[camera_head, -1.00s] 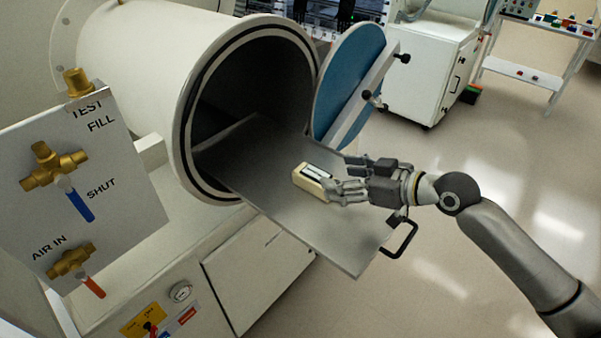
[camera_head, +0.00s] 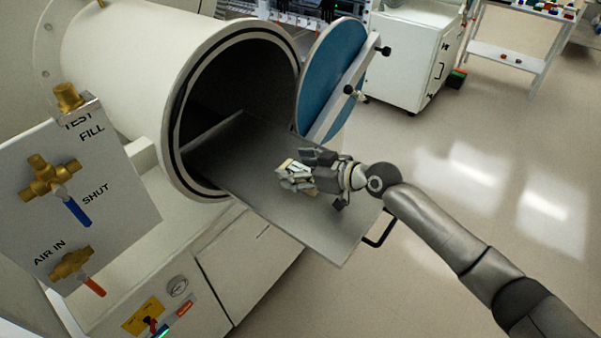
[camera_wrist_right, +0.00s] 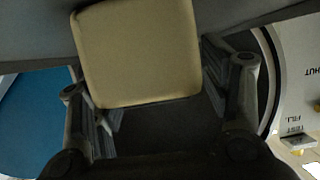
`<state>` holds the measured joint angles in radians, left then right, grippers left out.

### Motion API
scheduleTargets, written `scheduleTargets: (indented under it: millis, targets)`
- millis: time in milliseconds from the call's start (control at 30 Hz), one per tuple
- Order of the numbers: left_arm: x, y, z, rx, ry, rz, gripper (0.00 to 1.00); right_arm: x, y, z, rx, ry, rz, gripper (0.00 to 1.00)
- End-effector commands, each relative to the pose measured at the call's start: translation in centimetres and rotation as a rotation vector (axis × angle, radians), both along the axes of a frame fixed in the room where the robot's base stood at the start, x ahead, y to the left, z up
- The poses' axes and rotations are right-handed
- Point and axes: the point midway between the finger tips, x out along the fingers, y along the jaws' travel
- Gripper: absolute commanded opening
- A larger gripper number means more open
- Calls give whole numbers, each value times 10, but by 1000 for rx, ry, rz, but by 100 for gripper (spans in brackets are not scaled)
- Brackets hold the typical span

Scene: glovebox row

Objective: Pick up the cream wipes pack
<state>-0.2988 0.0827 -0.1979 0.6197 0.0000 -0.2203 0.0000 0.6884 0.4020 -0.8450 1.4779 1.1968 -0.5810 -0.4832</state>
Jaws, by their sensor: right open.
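The cream wipes pack (camera_head: 285,165) lies on the grey sliding tray (camera_head: 322,237) that sticks out of the round chamber. My right gripper (camera_head: 295,172) is at the pack, its fingers open on either side of it and covering much of it in the head view. In the right wrist view the pack (camera_wrist_right: 138,52) shows as a cream block between the two open fingers of the right gripper (camera_wrist_right: 165,100). Whether the fingers touch the pack I cannot tell. My left gripper is not in view.
The chamber mouth (camera_head: 172,130) opens behind the tray, and its blue round door (camera_head: 330,65) stands open to the right. A black handle (camera_head: 378,232) is at the tray's front. A valve panel (camera_head: 110,200) stands at the left. The floor at the right is clear.

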Motion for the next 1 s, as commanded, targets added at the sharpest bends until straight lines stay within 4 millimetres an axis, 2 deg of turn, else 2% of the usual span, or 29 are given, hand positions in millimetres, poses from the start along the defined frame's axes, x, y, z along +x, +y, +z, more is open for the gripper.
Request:
scheduleTargets:
  millis: [200, 233, 633, 1000]
  targets:
    - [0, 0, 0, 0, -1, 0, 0, 0, 1, 0, 0, 0, 0, 70]
    - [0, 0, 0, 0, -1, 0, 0, 0, 1, 0, 0, 0, 0, 67]
    - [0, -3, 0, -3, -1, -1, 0, 0, 0, -1, 1, 1, 0, 17]
    - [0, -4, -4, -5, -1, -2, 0, 0, 1, 5, 2, -2, 1, 17]
